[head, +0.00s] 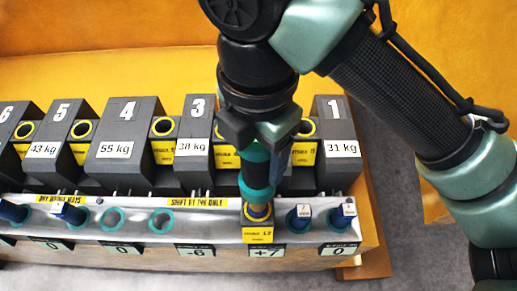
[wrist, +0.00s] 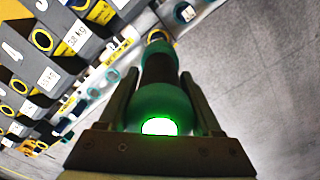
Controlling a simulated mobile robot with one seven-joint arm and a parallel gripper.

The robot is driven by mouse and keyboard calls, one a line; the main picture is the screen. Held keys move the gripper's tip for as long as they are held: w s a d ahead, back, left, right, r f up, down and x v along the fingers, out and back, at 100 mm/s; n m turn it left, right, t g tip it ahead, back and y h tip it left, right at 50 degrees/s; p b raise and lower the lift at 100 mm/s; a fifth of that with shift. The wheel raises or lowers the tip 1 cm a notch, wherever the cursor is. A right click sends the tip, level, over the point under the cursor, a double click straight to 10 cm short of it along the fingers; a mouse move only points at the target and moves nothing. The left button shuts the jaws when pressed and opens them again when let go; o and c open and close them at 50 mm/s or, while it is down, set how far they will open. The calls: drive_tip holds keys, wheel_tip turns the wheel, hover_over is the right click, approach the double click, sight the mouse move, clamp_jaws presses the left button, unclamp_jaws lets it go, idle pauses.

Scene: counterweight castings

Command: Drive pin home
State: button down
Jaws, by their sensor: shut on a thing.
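My gripper (head: 262,146) is shut on an upright teal-and-black tool (head: 257,178). The tool also shows between the fingers in the wrist view (wrist: 162,101), with a bright green light on its near end. Its far end meets a yellow-and-grey block (head: 258,235) on the metal rail (head: 220,233). Whether it touches a pin there is hidden. Blue pins stand in teal-ringed holes: one (head: 299,217) just right of the block, another (head: 347,213) farther right, others (head: 70,213) at left. Two teal-ringed holes (head: 161,221) left of the block look empty.
Grey numbered castings with weight labels stand behind the rail, among them casting 4 (head: 124,140) and casting 1 (head: 335,140). Yellow-ringed pieces stand between them. Small number plates (head: 267,252) line the front. Grey floor (head: 415,255) is open at the right.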

drive_tip(key=shift+w+f+b, duration=0.25)
drive_tip(key=shift+f+b, duration=0.1)
drive_tip(key=shift+f, duration=0.2)
drive_tip(key=shift+w+f+b, duration=0.25)
drive_tip(key=shift+f+b, duration=0.1)
drive_tip(key=shift+f, duration=0.2)
idle(1.1)
drive_tip(key=shift+f, duration=0.3)
drive_tip(key=shift+w, duration=0.15)
drive_tip(key=shift+f+b, duration=0.65)
drive_tip(key=shift+f, duration=0.15)
idle(0.5)
drive_tip(key=shift+f, duration=0.1)
wheel_tip(320, 180, up, 10)
drive_tip(key=p, duration=1)
drive_tip(key=shift+r, duration=0.2)
drive_tip(key=shift+f, duration=0.1)
